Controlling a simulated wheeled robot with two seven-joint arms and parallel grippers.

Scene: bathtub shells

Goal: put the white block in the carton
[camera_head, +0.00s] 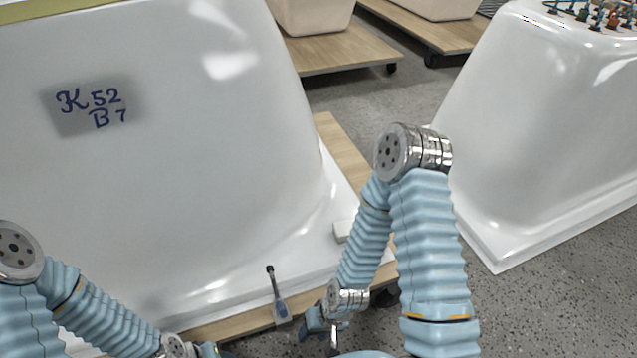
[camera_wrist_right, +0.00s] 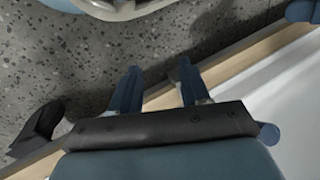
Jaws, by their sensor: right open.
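A small white block (camera_head: 343,231) lies on the white rim of the large tub shell, partly hidden behind my right arm. My right gripper (camera_head: 322,328) is low in front of the dolly edge, below the block in the head view and apart from it. In the right wrist view the same gripper (camera_wrist_right: 157,88) has its two blue fingers spread, with nothing between them but floor and the wooden edge beyond. My left gripper (camera_head: 210,350) only just shows at the bottom edge, too little to read its jaws. I see no carton.
The large tub shell (camera_head: 190,190) stands on a wooden dolly (camera_head: 240,321). A small dark-handled tool (camera_head: 278,297) lies on its rim. Another tub shell (camera_head: 545,120) stands at the right. Grey speckled floor (camera_head: 540,310) lies open at lower right.

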